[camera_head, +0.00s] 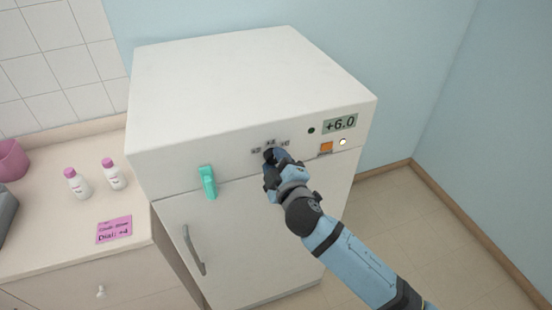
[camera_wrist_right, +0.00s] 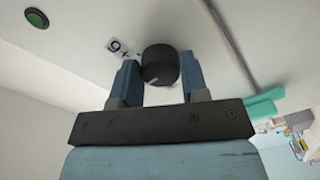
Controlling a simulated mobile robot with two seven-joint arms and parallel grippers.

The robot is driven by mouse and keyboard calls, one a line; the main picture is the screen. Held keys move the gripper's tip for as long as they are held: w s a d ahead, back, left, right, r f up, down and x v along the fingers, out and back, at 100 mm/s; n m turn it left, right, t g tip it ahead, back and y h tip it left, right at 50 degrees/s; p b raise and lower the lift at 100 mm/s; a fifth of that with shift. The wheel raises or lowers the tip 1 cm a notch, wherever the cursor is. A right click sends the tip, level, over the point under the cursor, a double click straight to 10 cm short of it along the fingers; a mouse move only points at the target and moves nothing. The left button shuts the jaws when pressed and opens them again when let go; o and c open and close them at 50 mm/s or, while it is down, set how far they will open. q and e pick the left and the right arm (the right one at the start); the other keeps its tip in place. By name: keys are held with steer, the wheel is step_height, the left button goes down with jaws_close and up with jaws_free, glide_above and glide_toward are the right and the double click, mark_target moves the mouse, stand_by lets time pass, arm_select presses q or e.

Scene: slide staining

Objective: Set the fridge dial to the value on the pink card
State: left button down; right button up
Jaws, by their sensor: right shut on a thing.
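The white fridge (camera_head: 240,75) stands in the middle of the head view. Its dial is a dark round knob, seen in the right wrist view (camera_wrist_right: 160,62), with a pale pointer mark on it. A +6 label (camera_wrist_right: 118,46) sits beside the dial. My right gripper (camera_head: 270,160) is at the fridge's front panel, its fingers on both sides of the dial and shut on it. The display (camera_head: 340,124) reads +6.0. The pink card (camera_head: 114,229) lies on the counter; its writing appears to read "Dial: +4". My left gripper is not in view.
A teal clip-like handle (camera_head: 208,182) sticks out left of the dial. Two white bottles with pink caps (camera_head: 77,184) stand on the counter. Floor right of the fridge is clear.

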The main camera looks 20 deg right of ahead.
steer(key=shift+n, duration=0.3)
steer(key=o, duration=0.9)
steer(key=shift+s, duration=0.1)
steer(key=shift+s+f, duration=0.1)
steer(key=shift+s, duration=0.2)
steer(key=shift+s+d+b, duration=0.2)
steer(key=shift+s+b, duration=1.45)
steer(key=shift+s, duration=4.85)
